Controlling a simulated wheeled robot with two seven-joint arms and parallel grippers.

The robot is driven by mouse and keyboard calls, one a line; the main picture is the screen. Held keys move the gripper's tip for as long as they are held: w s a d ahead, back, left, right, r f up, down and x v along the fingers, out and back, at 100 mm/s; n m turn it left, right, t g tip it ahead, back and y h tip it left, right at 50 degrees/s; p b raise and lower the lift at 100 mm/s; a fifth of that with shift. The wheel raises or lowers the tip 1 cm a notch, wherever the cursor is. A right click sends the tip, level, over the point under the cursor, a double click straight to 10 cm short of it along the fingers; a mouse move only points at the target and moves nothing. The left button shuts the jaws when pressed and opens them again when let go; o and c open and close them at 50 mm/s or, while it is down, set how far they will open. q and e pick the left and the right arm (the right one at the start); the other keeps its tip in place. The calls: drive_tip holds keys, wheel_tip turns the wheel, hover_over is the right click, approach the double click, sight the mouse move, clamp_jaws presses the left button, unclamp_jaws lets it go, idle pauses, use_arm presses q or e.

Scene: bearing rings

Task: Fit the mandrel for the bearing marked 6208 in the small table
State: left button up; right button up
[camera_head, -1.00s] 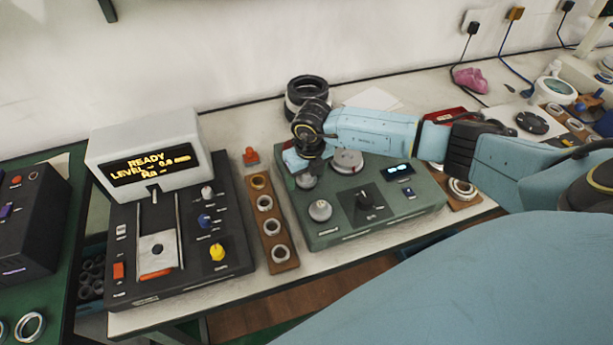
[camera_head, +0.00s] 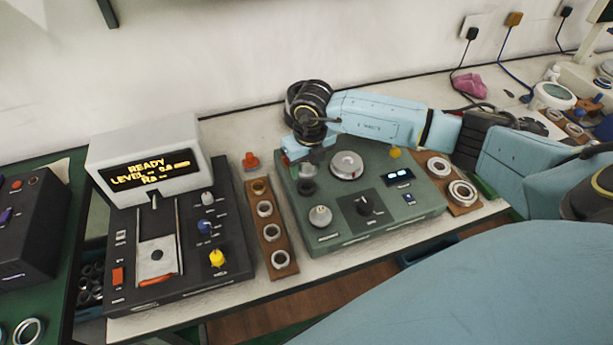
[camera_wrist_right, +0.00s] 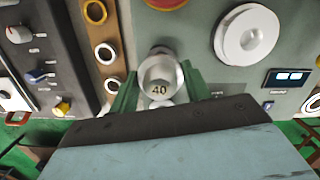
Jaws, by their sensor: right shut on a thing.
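My right gripper (camera_head: 308,158) is over the left part of the grey-green instrument box (camera_head: 408,213). In the right wrist view its green fingers (camera_wrist_right: 159,88) are shut on a silver mandrel (camera_wrist_right: 158,76) marked 40. In the head view the mandrel (camera_head: 308,170) shows small under the gripper, above a dark round spot on the box. A large silver disc (camera_head: 346,165), perhaps the small table, sits right of it, with nothing on it; it also shows in the wrist view (camera_wrist_right: 247,35). Another silver piece (camera_head: 320,215) stands nearer the front. I can read no 6208 marking. My left gripper is out of view.
A wooden strip with several rings (camera_head: 270,236) lies left of the box, another with rings (camera_head: 452,184) right of it. A black tester (camera_head: 210,261) reading READY stands further left. A yellow knob (camera_head: 395,152) is at the box's back.

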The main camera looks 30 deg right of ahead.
wheel_tip(320, 180, up, 5)
drive_tip(key=shift+f, duration=0.1)
wheel_tip(320, 180, up, 7)
drive_tip(key=p, duration=0.4)
drive_tip(key=shift+f, duration=0.15)
idle(0.4)
